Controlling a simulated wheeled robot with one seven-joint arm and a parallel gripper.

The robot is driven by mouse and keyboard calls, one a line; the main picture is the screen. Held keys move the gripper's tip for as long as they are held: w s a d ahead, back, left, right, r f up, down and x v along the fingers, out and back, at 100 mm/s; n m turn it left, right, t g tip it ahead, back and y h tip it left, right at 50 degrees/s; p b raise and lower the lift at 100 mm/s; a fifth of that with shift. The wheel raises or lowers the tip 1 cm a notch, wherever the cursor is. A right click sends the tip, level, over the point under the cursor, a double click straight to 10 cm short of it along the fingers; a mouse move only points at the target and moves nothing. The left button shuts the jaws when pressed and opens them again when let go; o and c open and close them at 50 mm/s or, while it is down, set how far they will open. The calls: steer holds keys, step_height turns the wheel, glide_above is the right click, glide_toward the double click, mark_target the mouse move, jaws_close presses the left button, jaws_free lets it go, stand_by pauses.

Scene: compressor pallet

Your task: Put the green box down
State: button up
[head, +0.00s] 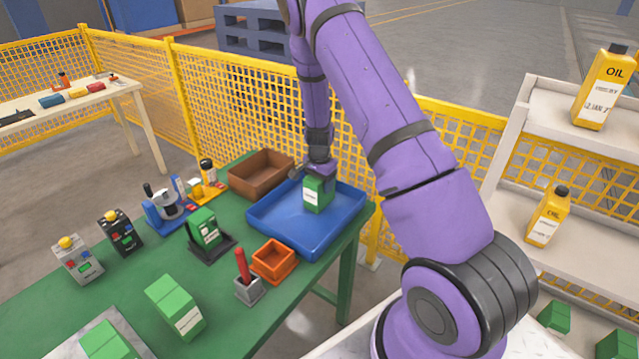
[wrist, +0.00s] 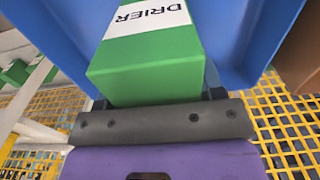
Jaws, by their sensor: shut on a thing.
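The green box (head: 319,195) with a white label is in my gripper (head: 318,174), over the blue tray (head: 275,225) on the green table. In the wrist view the green box (wrist: 147,72) fills the middle, and its label reads "DRIER". My gripper (wrist: 160,98) is shut on it, with a dark finger at each side. The blue tray (wrist: 232,45) shows behind and beside the box. Whether the box's bottom touches the tray floor I cannot tell. Only the box is seen in the tray.
A brown bin (head: 261,174) stands just left of the tray, and an orange bin (head: 273,261) in front. Another green box (head: 203,228) sits in a black holder. More green boxes (head: 175,306) lie at the front left. Yellow mesh fence (head: 225,100) runs behind the table.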

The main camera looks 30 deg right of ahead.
steer(key=o, duration=1.1)
steer(key=shift+f, duration=0.1)
step_height(320, 180, up, 12)
steer(key=shift+r, duration=0.1)
steer(key=s+a+r+n+t, duration=0.1)
steer(key=s+a+r+n, duration=0.2)
steer(key=r, duration=0.4)
steer(key=s+a+r+n+t+y, duration=0.1)
steer(key=s+a+r, duration=0.35)
steer(key=r, duration=0.35)
steer(key=s+a+r+n, duration=0.2)
steer(key=s+r, duration=0.3)
steer(key=r, duration=0.2)
steer(key=s+a+r+n+t, duration=0.1)
steer(key=s+a+r+n, duration=0.2)
steer(key=s, duration=0.8)
steer(key=s+a+r+n+t+h, duration=0.1)
steer(key=s+r+n, duration=0.4)
steer(key=s, duration=0.6)
steer(key=shift+a+r+t, duration=0.15)
steer(key=shift+a+t, duration=0.45)
steer(key=shift+a, duration=0.4)
